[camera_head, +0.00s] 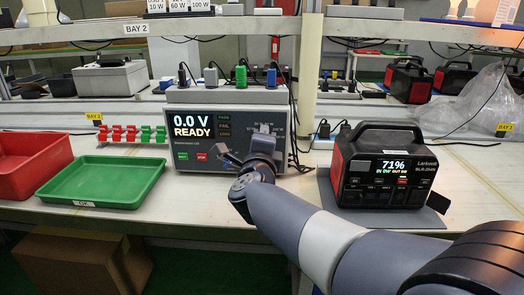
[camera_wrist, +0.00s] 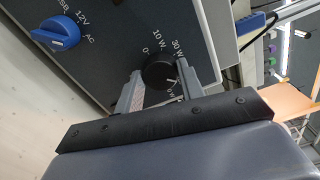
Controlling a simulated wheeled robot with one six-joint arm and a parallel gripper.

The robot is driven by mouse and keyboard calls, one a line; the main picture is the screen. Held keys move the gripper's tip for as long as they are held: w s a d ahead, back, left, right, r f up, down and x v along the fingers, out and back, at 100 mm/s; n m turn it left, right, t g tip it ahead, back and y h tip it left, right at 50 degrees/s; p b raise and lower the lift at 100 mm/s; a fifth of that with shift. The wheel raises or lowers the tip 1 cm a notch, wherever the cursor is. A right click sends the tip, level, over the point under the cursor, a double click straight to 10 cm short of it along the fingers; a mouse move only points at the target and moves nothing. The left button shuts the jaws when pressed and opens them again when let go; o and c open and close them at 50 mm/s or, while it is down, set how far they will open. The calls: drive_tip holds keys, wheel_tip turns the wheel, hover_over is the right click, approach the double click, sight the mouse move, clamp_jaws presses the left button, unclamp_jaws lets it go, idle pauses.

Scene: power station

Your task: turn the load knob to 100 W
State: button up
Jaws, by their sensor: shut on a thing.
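The load knob (camera_wrist: 157,68) is a round black knob on the grey tester's front panel. My gripper (camera_wrist: 160,75) has one finger on each side of it and is shut on it. Labels 0, 10 W and 30 W show around the knob; another label below is partly hidden by a finger. A pale mark at the knob's lower right looks like its pointer; its exact setting is hard to read. In the head view my gripper (camera_head: 246,158) hides the knob at the right side of the tester (camera_head: 215,165), whose screen reads 0.0 V READY.
A blue selector knob (camera_wrist: 57,33) with 12V, AC and USB labels sits beside the load knob. A red and black power station (camera_head: 385,170) showing 71% stands right of my arm. A green tray (camera_head: 105,185) and red bin (camera_head: 30,165) are at left.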

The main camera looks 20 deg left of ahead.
drive_tip(key=shift+m+b, duration=1.1)
drive_tip(key=shift+m, duration=0.7)
drive_tip(key=o, duration=1)
drive_tip(key=p+v, duration=0.1)
drive_tip(key=v, duration=0.9)
drive_tip(key=shift+s+p, duration=0.4)
